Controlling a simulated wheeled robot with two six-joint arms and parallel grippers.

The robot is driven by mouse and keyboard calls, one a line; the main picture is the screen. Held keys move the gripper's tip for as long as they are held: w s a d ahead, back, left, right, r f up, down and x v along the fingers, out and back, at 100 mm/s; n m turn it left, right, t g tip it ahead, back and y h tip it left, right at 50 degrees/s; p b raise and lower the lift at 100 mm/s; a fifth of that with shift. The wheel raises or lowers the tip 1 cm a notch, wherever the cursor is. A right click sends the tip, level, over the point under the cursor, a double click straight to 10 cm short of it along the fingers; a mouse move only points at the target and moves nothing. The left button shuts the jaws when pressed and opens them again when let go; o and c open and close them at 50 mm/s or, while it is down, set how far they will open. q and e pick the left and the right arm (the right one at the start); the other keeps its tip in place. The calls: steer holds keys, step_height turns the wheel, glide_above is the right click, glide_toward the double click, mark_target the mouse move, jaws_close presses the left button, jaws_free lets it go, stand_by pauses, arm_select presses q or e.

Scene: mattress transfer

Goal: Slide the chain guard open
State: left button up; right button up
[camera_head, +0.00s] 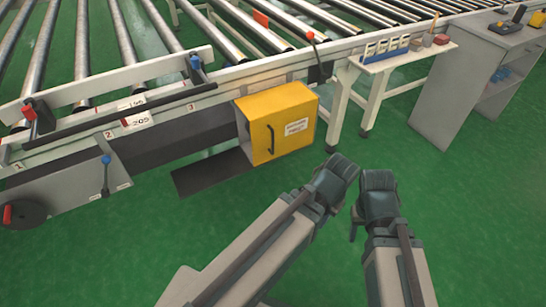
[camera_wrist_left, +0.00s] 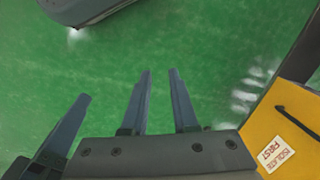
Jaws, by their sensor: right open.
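The chain guard (camera_head: 285,112) is a yellow box with a black handle (camera_head: 270,139) and a white label, under the front edge of the roller conveyor. It also shows at the right of the left wrist view (camera_wrist_left: 253,128), where its label reads "ISOLATE FIRST". My left gripper (camera_head: 338,172) is just right of and in front of the guard, apart from the handle; its fingers (camera_wrist_left: 160,75) are spread with green floor between them. My right gripper (camera_head: 360,222) is beside it, farther right, open, its fingers mostly hidden by the wrist.
The conveyor (camera_head: 230,84) has levers, red knobs and numbered labels along its rail. A dark plate (camera_head: 212,172) lies left of the guard, near the floor. A small shelf (camera_head: 395,60) with padlock-like items and a grey cabinet (camera_head: 462,85) stand right. Green floor is clear around my arms.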

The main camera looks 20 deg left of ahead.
arm_select(q)
steer(key=w+a+f+n+b, duration=0.1)
steer(key=a+f+b, duration=0.1)
steer(key=f+b, duration=0.55)
steer(key=w+a+f+n+b, duration=0.1)
steer(key=w+a+f+b, duration=0.1)
steer(key=f+b, duration=0.55)
steer(key=w+a+f+n+t+y+b, duration=0.1)
steer(key=w+a+f+n+y+b, duration=0.15)
steer(key=w+a+f+b, duration=0.4)
steer(key=w+a+r+n+t+y+b, duration=0.1)
steer(key=w+a+r+n+t+y, duration=0.15)
steer(key=w+a+n+y, duration=0.35)
steer(key=w+d+r+n+t+y, duration=0.1)
steer(key=w+r+n+t+y, duration=0.1)
steer(key=r, duration=0.6)
steer(key=w+d+r+n+t+y, duration=0.1)
steer(key=w+r+n+t+y, duration=0.1)
steer(key=w+r+n+y, duration=0.2)
step_height(320, 180, up, 4)
steer(key=shift+w+d+f, duration=0.15)
steer(key=shift+w+d, duration=0.1)
steer(key=shift+d, duration=0.05)
steer(key=shift+t+y, duration=0.25)
